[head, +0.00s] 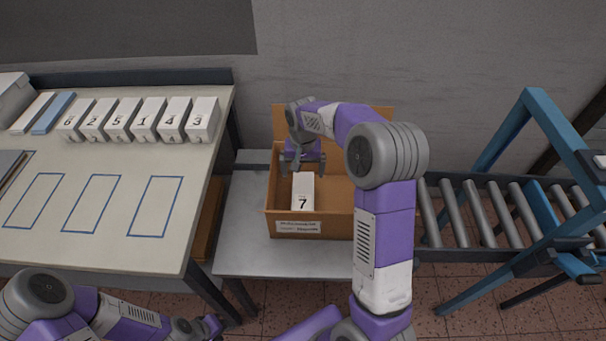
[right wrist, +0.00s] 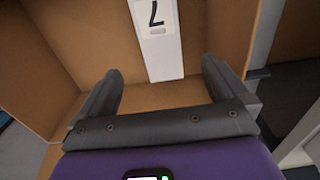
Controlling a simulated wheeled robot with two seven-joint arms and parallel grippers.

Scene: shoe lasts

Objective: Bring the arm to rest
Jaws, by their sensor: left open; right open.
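My right gripper (head: 301,168) is over the open cardboard box (head: 310,228), inside or just above its left part. It is open and empty, and its two dark fingers (right wrist: 165,85) show apart in the right wrist view. My left gripper (head: 215,326) is low in the head view, in front of the left table. Its fingers are small there.
The left table (head: 110,250) holds a row of several white numbered blocks (head: 140,118) and blue outlined rectangles (head: 155,207). The box stands on a grey table (head: 240,240). A roller conveyor (head: 480,210) and a blue frame (head: 490,150) are at right. A wall is behind.

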